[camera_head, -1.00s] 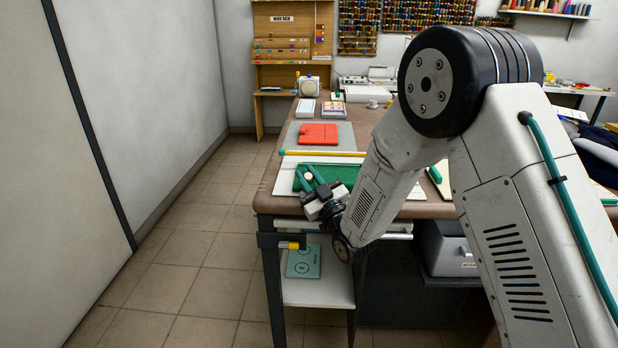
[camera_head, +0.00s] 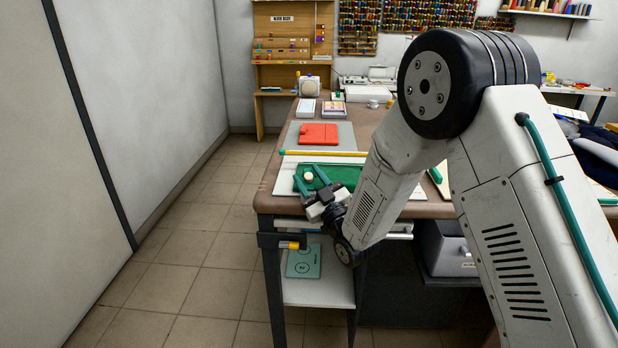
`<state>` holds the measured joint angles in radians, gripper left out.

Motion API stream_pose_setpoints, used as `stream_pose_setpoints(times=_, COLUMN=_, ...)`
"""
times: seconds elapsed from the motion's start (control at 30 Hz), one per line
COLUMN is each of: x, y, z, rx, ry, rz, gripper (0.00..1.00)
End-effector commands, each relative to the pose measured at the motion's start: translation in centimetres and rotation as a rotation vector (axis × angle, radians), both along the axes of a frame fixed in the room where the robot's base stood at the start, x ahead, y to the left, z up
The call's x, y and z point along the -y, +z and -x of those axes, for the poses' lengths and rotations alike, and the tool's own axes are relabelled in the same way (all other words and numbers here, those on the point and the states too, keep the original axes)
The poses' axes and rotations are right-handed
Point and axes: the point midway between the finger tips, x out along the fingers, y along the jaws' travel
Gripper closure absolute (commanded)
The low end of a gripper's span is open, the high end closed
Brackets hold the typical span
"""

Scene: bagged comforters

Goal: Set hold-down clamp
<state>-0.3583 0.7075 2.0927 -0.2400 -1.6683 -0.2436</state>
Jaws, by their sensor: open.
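My gripper (camera_head: 309,178) is over the near edge of the table, above a green panel (camera_head: 345,172) lying on a white sheet. Its two green fingers are spread apart. A small pale round knob (camera_head: 309,177) shows between the fingertips; I cannot tell whether the fingers touch it or what it belongs to. My wrist and arm hide part of the panel and the table edge.
A yellow bar (camera_head: 323,153) lies across the brown table (camera_head: 283,172). A red folded piece (camera_head: 318,133) lies on a grey mat behind it. A low shelf (camera_head: 318,293) under the table holds a teal booklet (camera_head: 303,262). The tiled floor at left is clear.

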Motion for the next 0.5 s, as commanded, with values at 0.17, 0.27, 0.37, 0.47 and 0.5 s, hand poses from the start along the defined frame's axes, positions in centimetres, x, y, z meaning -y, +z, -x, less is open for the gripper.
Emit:
stream_pose_setpoints(times=0.17, x=1.6, y=-1.3, z=2.1, rx=-0.004, ry=-0.001, rz=0.002, gripper=0.58)
stream_pose_setpoints(times=0.27, x=2.5, y=-2.0, z=3.4, rx=-0.003, ry=-0.002, rz=0.001, gripper=0.58)
stream_pose_setpoints(times=0.37, x=3.2, y=-2.6, z=4.4, rx=-0.003, ry=0.000, rz=0.001, gripper=0.58)
stream_pose_setpoints(times=0.47, x=3.6, y=-2.9, z=5.0, rx=-0.002, ry=0.001, rz=0.001, gripper=0.58)
stream_pose_setpoints(times=0.5, x=3.7, y=-3.0, z=5.2, rx=-0.001, ry=0.000, rz=0.000, gripper=0.58)
